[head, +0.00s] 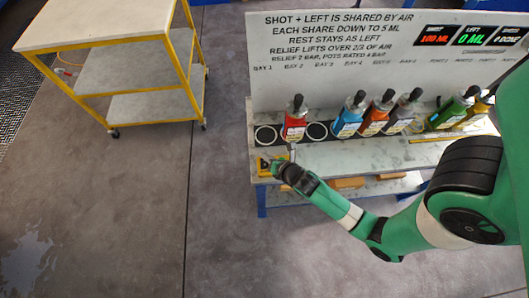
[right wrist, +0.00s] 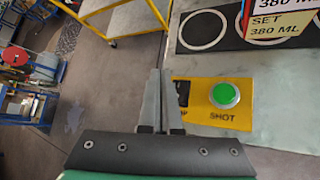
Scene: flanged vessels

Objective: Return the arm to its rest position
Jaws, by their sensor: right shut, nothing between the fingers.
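My right arm reaches in from the right in the head view. Its gripper (head: 277,160) is at the bench's front left corner, by a yellow button panel (head: 263,170). In the right wrist view the gripper (right wrist: 159,75) has its fingers together with nothing between them. They lie beside the yellow panel, which bears a green button (right wrist: 224,95) labelled SHOT and a dark switch (right wrist: 182,92) partly hidden by a finger. I cannot tell whether the fingers touch the panel. My left gripper is in neither view.
A bench (head: 340,157) holds a red bottle (head: 294,127), a blue bottle (head: 347,121), and several others to the right. Two ringed spots are empty. A lettered board (head: 330,80) stands behind. A yellow-framed cart (head: 130,75) stands at upper left. The floor at lower left is clear.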

